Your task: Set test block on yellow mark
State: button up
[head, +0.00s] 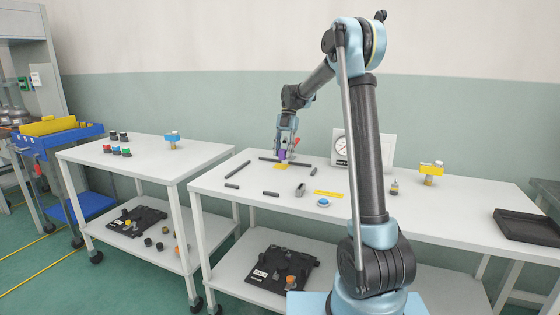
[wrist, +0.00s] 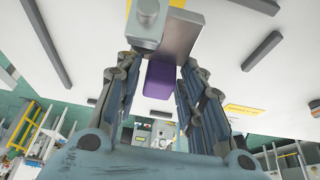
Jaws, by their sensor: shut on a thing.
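The purple test block (head: 283,155) is in my gripper (head: 285,150) over the back part of the middle table. In the wrist view the purple block (wrist: 160,80) sits between the two fingers of my gripper (wrist: 159,88), which are shut on it. The yellow mark (head: 280,167) lies on the white tabletop just below and beside the block in the head view. I cannot tell whether the block touches the tabletop. The fingers hide part of the block.
Dark bars (head: 237,169) lie around the mark. A small grey metal block (head: 300,189), a yellow label strip (head: 329,193) and a blue round button (head: 323,202) are nearer the front. A dial panel (head: 341,150) stands behind. A black tray (head: 530,228) lies far right.

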aim_at(279, 168)
jog(key=shift+w+a, duration=0.25)
jog(key=shift+a, duration=0.55)
jog(key=shift+w+a+f, duration=0.1)
jog(key=shift+a+f, duration=0.15)
jog(key=shift+f, duration=1.5)
jog(key=shift+f, duration=0.6)
jog(key=o, duration=1.3)
jog(key=shift+d, duration=0.1)
jog(key=shift+r, duration=0.1)
